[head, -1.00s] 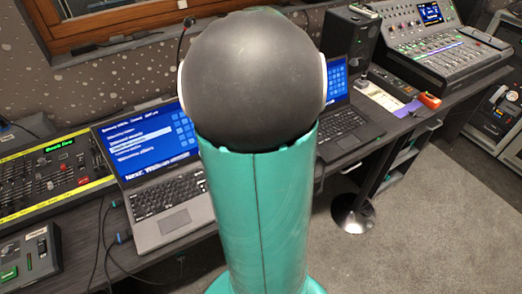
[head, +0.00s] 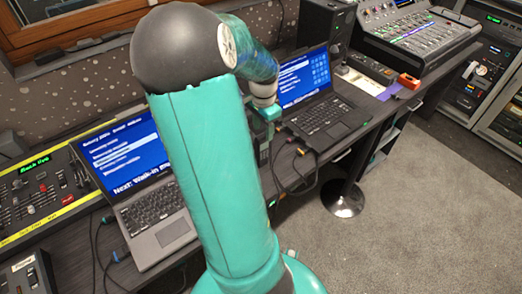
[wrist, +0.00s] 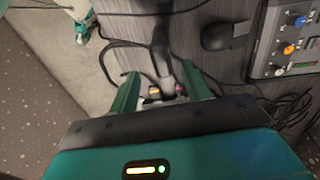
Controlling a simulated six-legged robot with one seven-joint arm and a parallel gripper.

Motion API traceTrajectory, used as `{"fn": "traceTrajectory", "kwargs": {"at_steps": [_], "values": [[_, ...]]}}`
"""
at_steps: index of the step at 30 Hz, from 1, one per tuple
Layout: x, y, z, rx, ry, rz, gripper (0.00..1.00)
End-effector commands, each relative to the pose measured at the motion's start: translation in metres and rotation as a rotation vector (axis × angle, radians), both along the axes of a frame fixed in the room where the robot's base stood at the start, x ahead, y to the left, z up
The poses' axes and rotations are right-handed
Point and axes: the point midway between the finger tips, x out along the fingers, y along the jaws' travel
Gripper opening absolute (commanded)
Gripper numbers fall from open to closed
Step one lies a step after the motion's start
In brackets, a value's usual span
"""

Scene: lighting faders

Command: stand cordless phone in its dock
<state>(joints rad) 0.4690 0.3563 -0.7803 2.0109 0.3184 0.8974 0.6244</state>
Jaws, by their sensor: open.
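My gripper (wrist: 159,70) is open in the wrist view, its two teal fingers spread apart. In the head view my gripper (head: 267,116) hangs over the desk beside the right laptop, partly behind my arm. A dark, narrow object (wrist: 163,58) shows between and beyond the fingers, with small yellow and pink spots near its lower end. It may be the cordless phone, but I cannot tell for sure. It appears apart from both fingers. I cannot pick out the dock with certainty. A rounded dark object (wrist: 217,37) lies on the desk to the right.
A mixer with coloured knobs (wrist: 290,45) and loose black cables (wrist: 285,108) lie at right in the wrist view. Laptops (head: 160,222) (head: 328,120) flank my arm. A fader console (head: 410,32) stands at the back. Carpet (head: 430,200) is open at right.

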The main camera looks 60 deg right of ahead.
Motion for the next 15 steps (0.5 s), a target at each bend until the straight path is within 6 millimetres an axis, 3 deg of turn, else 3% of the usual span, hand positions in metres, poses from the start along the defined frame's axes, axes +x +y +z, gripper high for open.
{"fn": "traceTrajectory", "kwargs": {"at_steps": [8, 15], "values": [[0.003, 0.002, -0.026, 0.001, 0.000, 0.001, 0.48], [0.005, 0.003, -0.062, 0.002, 0.001, 0.000, 0.48]]}}
